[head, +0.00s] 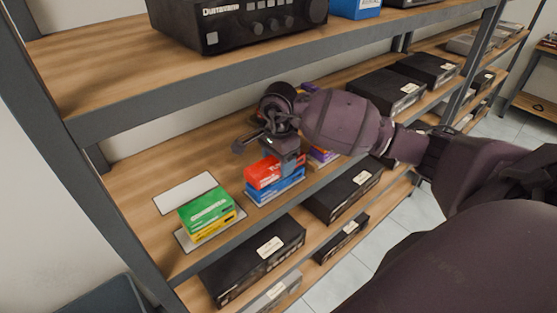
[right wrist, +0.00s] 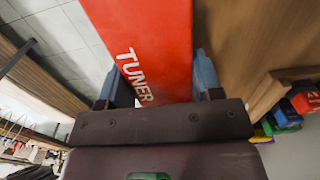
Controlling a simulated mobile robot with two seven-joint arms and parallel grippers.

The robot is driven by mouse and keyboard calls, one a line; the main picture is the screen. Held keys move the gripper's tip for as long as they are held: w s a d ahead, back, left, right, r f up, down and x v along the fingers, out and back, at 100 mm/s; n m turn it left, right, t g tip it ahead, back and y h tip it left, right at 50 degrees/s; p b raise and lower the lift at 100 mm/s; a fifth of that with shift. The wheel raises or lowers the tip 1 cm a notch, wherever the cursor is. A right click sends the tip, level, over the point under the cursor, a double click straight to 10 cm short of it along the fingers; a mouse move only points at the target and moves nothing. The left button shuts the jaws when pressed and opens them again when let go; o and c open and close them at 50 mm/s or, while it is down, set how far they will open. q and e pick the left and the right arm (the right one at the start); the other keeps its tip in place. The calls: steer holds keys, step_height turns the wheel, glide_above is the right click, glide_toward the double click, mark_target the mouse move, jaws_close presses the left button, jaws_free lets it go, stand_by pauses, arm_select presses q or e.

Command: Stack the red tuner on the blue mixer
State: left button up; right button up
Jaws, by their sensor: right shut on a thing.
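The red tuner (head: 261,174) is a small red box, directly above the blue mixer (head: 280,188) on the middle shelf in the head view. The two look lined up, and I see no clear gap between them. My right gripper (head: 287,160) comes in from the right and is shut on the tuner. In the right wrist view the tuner (right wrist: 150,45), with white TUNER lettering, sits between the two fingers. The mixer lies on or beside a white mat on the shelf (head: 130,190). My left gripper is not in view.
A green box (head: 206,208) sits on a yellow box (head: 214,231) at left, on a white mat. An empty white mat (head: 185,192) lies behind it. The upper shelf (head: 130,88) holds a black amplifier (head: 240,24).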

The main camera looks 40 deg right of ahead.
stand_by(0.4)
stand_by(0.6)
steer(key=shift+f+b, duration=0.1)
steer(key=shift+b, duration=0.2)
steer(key=shift+f+b, duration=0.4)
steer(key=shift+f, duration=0.05)
stand_by(0.4)
steer(key=o, duration=1.2)
steer(key=shift+c, duration=0.2)
